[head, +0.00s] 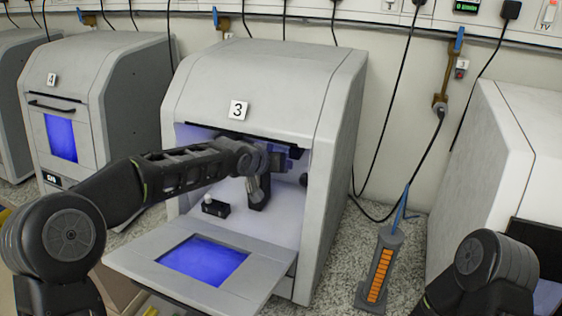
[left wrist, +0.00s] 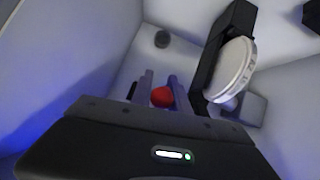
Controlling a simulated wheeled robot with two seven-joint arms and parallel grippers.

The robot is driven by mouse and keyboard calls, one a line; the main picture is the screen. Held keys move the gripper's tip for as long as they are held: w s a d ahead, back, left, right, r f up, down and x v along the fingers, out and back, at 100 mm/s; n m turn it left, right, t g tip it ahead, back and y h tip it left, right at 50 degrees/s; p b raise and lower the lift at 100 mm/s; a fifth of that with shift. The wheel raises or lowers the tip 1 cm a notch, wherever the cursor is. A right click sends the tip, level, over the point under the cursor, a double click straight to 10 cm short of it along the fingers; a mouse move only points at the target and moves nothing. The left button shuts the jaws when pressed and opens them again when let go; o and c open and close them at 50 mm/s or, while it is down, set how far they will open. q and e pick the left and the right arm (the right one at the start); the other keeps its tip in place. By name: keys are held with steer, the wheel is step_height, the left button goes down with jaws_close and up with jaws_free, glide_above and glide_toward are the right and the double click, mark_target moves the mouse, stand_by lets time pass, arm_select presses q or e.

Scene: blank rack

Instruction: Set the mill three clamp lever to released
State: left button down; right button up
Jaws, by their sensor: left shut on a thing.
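Mill three (head: 265,85), a grey cabinet marked 3, stands with its front door (head: 140,262) folded down. My left arm reaches in through the opening, and my left gripper (head: 256,190) is inside the lit chamber. In the left wrist view, the gripper's two fingers (left wrist: 160,92) are closed around a red ball knob (left wrist: 161,97), the end of the clamp lever. The rest of the lever is hidden. Beside it, a black upright holder (left wrist: 222,40) bears a white round disc (left wrist: 232,70). My right gripper is out of view.
A small black block (head: 216,208) with a white round top sits on the chamber floor. Mill four (head: 85,85) stands to the left, shut. A grey stand with orange slots (head: 380,272) is on the speckled bench to the right, with cables behind it.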

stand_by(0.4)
arm_select(q)
steer(key=c, duration=1.3)
jaws_free()
steer(key=shift+s+a+r+b, duration=0.15)
steer(key=shift+s+b, duration=0.15)
steer(key=shift+b, duration=0.2)
steer(key=s+a+b, duration=0.1)
steer(key=s, duration=0.2)
steer(key=s+a+b, duration=0.2)
steer(key=s, duration=0.2)
steer(key=s+a+b, duration=0.1)
steer(key=s+a, duration=0.1)
steer(key=s, duration=0.2)
steer(key=shift+s+a+r+b, duration=0.1)
steer(key=shift+a+r+b, duration=0.1)
steer(key=shift+b, duration=0.15)
steer(key=shift+c, duration=0.2)
